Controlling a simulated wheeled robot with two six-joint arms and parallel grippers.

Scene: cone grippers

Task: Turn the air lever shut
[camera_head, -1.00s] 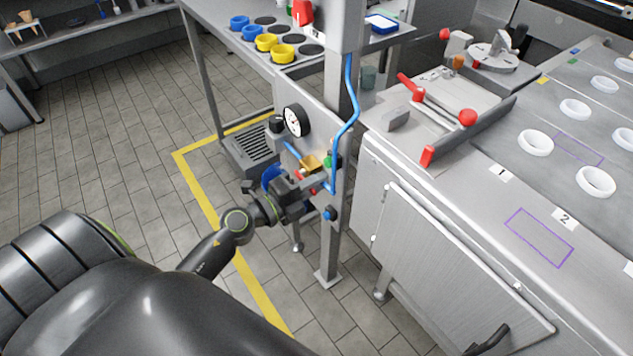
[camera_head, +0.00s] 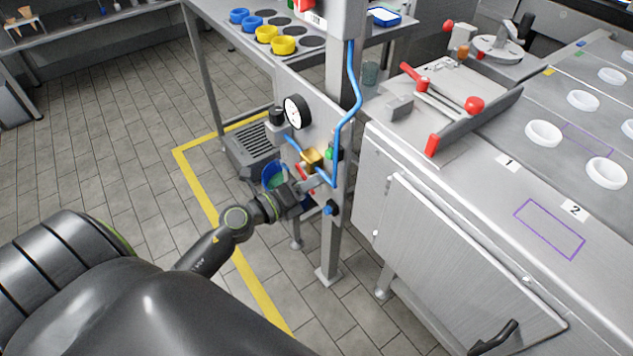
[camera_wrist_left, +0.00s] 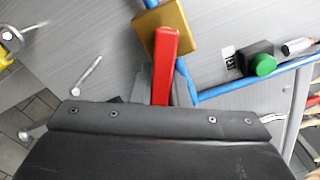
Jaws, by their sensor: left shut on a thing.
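The air lever is a red bar (camera_wrist_left: 166,62) on a brass valve body (camera_wrist_left: 163,22) on the steel post panel. In the left wrist view the lever runs down from the brass body behind the edge of my gripper, which hides its lower end. In the head view the red lever (camera_head: 304,174) shows just below the brass body (camera_head: 310,157), slanting down to the right. My left gripper (camera_head: 309,186) is at the lever's lower end and is shut on it. The jaws (camera_wrist_left: 158,98) are mostly hidden in the wrist view. My right gripper is not in view.
A blue hose (camera_head: 350,100) runs down the post to the valve. A round gauge (camera_head: 295,111), a green button (camera_wrist_left: 264,65) and a blue knob (camera_head: 329,209) are close by. A steel cabinet (camera_head: 440,250) stands to the right. The tiled floor at left is clear.

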